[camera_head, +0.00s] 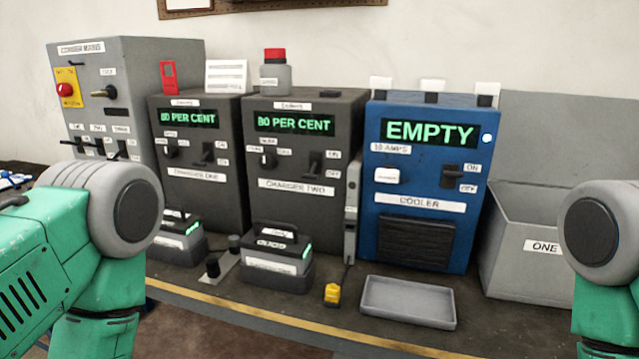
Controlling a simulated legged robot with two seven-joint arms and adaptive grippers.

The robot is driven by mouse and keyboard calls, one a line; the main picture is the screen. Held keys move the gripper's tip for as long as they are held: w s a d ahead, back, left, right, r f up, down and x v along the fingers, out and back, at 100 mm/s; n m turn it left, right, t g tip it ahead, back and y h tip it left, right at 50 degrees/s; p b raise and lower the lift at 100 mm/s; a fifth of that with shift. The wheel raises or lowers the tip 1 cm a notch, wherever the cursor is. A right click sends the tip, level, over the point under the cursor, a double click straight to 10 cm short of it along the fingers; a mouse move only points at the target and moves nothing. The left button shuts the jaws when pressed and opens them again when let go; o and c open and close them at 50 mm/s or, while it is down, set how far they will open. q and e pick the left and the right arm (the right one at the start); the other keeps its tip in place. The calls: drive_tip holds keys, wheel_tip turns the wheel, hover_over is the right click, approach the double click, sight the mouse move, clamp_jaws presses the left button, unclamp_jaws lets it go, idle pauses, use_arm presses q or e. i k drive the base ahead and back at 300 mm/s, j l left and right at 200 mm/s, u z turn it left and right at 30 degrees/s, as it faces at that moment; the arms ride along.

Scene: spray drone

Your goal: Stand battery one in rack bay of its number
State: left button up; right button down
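Two dark batteries with handles and green lights sit in cradles on the bench. One battery (178,228) is in front of charger one, partly hidden by my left arm. The other battery (278,244) is in front of charger two. Their label text is too small to read, so I cannot tell which is battery one. A grey open-topped bin (520,270) labelled ONE stands at the right, partly behind my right arm; I cannot tell if it is the rack bay. My arms show at both edges, but neither gripper is in view.
Charger one (195,190) and charger two (300,213) both read 80 PERCENT. The blue cooler (420,220) reads EMPTY. A shallow grey tray (408,302) lies before it, beside a yellow plug (332,294). A grey control box (130,70) stands at the left.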

sight(182, 230)
drive_tip(key=u, duration=1)
